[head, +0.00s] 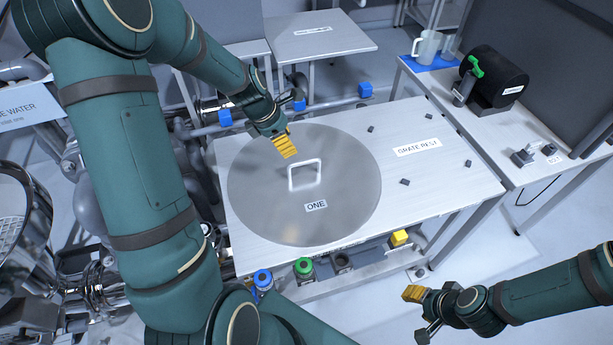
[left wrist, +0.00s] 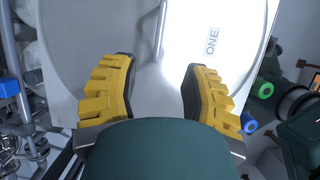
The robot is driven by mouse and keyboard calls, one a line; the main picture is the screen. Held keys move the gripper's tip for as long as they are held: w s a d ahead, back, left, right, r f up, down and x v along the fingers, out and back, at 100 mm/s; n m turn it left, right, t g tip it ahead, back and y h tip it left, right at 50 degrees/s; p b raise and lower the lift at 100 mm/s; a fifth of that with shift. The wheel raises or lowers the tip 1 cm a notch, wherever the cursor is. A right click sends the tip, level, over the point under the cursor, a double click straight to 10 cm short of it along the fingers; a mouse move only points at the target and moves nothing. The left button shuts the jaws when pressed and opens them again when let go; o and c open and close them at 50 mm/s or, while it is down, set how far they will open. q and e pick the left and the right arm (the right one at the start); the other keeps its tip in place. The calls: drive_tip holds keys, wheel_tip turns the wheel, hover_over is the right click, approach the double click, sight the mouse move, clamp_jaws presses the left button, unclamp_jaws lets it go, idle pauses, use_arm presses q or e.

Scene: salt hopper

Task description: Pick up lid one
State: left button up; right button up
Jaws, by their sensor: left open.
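Lid one is a large round grey metal disc (head: 340,215) with the label ONE, lying flat on a metal table (head: 450,190). A white loop handle (head: 305,173) stands up near its middle. My left gripper (head: 286,150) is above the far part of the lid, apart from the handle. In the left wrist view its two yellow-padded fingers (left wrist: 157,92) are spread with nothing between them. The handle shows there ahead of the fingers (left wrist: 161,30). My right gripper (head: 418,310) is away from the table at the lower right; its jaw opening is unclear.
Several small dark blocks and a GRATE REST label (head: 417,147) are on the table's right part. Blue (head: 263,279) and green (head: 303,267) round fittings sit below its front edge. A side bench (head: 520,135) at right holds a black drum (head: 493,77) and a jug (head: 428,47).

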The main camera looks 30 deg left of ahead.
sight(304, 162)
use_arm(q)
drive_tip(key=b+x, duration=0.1)
drive_tip(key=x, duration=0.5)
drive_tip(key=shift+d+f, duration=0.15)
drive_tip(key=shift+f, duration=0.15)
drive_tip(key=x, duration=0.3)
drive_tip(key=b+x, duration=0.1)
drive_tip(key=x, duration=0.1)
drive_tip(key=shift+w+r, duration=0.15)
drive_tip(key=shift+w, duration=0.1)
drive_tip(key=shift+r, duration=0.1)
clamp_jaws()
